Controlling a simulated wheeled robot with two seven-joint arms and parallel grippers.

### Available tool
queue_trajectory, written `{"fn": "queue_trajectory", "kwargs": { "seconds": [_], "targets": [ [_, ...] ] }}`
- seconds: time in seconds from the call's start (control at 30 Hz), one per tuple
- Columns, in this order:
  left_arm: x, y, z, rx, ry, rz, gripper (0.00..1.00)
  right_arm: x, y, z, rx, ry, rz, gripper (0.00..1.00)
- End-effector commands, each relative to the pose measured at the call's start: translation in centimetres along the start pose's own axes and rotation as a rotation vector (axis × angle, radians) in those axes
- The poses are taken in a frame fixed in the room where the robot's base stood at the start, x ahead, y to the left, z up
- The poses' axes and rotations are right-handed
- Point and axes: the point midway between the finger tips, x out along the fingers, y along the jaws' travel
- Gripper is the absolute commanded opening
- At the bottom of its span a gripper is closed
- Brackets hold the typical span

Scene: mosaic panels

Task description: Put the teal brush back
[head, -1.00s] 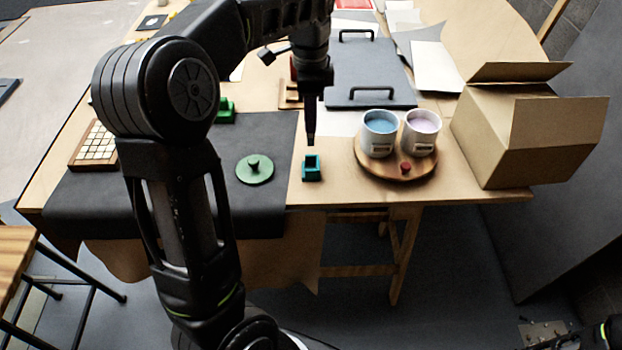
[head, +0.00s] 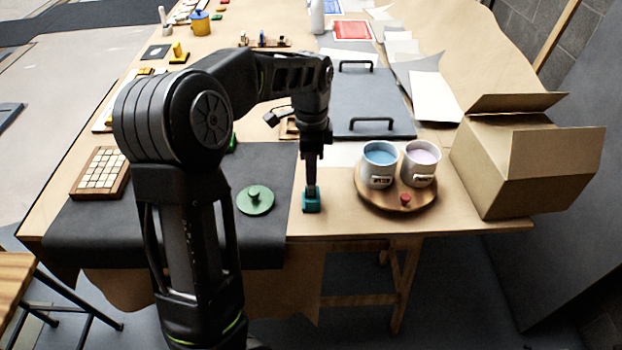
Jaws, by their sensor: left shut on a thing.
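My left gripper (head: 312,158) points straight down over the front edge of the table. It is shut on a slim dark brush (head: 311,190), which hangs upright below it. My right gripper is out of view.
A green lidded disc (head: 255,200) lies left on the dark mat (head: 180,225). An open cardboard box (head: 520,170) is at the right.

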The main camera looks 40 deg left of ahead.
Motion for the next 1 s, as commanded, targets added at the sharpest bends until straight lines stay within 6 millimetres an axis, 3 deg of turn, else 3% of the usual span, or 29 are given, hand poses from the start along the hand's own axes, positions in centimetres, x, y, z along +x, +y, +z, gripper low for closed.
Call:
{"fn": "queue_trajectory", "kwargs": {
  "seconds": [0.13,0.4,0.77,0.8,1.0],
  "targets": [
    [0.6,0.0,0.0,0.0,0.0,0.001,0.0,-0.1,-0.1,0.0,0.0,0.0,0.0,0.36],
    [3.7,0.0,0.0,0.0,0.0,0.001,0.0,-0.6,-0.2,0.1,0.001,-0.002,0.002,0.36],
    [4.1,0.0,0.0,0.0,0.0,0.0,0.0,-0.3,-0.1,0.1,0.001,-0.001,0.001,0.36],
    [4.1,0.0,0.0,0.0,0.001,-0.001,0.25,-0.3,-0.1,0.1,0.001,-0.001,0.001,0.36],
    [4.0,0.0,0.0,0.0,0.001,-0.001,0.41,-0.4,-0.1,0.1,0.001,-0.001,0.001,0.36]
  ]
}}
